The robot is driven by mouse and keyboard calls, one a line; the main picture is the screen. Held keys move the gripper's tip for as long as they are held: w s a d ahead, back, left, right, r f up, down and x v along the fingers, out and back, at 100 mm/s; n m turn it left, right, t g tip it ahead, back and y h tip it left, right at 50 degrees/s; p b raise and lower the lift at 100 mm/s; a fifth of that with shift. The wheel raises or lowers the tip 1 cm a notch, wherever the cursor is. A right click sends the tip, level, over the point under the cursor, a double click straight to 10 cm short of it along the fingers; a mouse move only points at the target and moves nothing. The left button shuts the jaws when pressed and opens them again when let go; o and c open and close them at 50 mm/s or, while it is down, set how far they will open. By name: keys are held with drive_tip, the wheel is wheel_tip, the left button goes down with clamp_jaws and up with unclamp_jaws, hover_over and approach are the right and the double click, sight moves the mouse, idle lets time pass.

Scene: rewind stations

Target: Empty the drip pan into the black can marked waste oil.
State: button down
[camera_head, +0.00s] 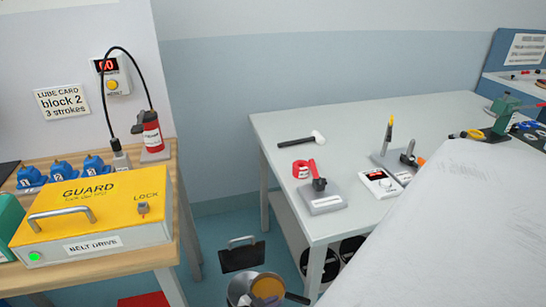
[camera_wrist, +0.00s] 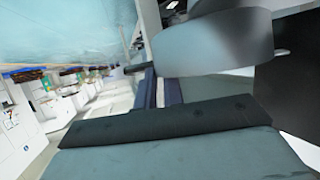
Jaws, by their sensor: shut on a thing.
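The drip pan (camera_head: 240,287) appears as a round grey metal vessel at the bottom edge of the head view, with amber liquid inside. A dark handle shows at its right. In the wrist view its grey curved side (camera_wrist: 215,50) hangs close in front. My gripper (camera_wrist: 160,88) is shut, apparently on the pan's handle; the exact grip is hard to see. A black boxy thing with a handle (camera_head: 241,257) stands low, just behind the pan. It may be the waste oil can, but I read no marking on it. The pan is apart from it in the picture.
A wooden bench (camera_head: 165,255) with a yellow guard box (camera_head: 95,215) stands left. A grey table (camera_head: 265,125) at right holds a hammer (camera_head: 302,139), red tape (camera_head: 303,169) and tools. Floor (camera_head: 225,215) shows between them. My white arm covers the lower right.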

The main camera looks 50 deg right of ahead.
drive_tip(key=r+n+g+h+p, duration=0.1)
drive_tip(key=w+r+n+g+h+p, duration=0.1)
drive_tip(key=r, duration=0.1)
drive_tip(key=shift+w+a+r+n, duration=0.1)
drive_tip(key=shift+a+r+n, duration=0.1)
drive_tip(key=shift+r+n, duration=0.15)
drive_tip(key=shift+w+a+r+n+h, duration=0.2)
drive_tip(key=shift+r+n+h, duration=0.15)
drive_tip(key=shift+n, duration=0.2)
idle(1.2)
drive_tip(key=shift+w+a+r+n+g+h+b, duration=0.3)
drive_tip(key=shift+w+r+n+h+b, duration=0.45)
drive_tip(key=shift+b, duration=1.15)
idle(3.7)
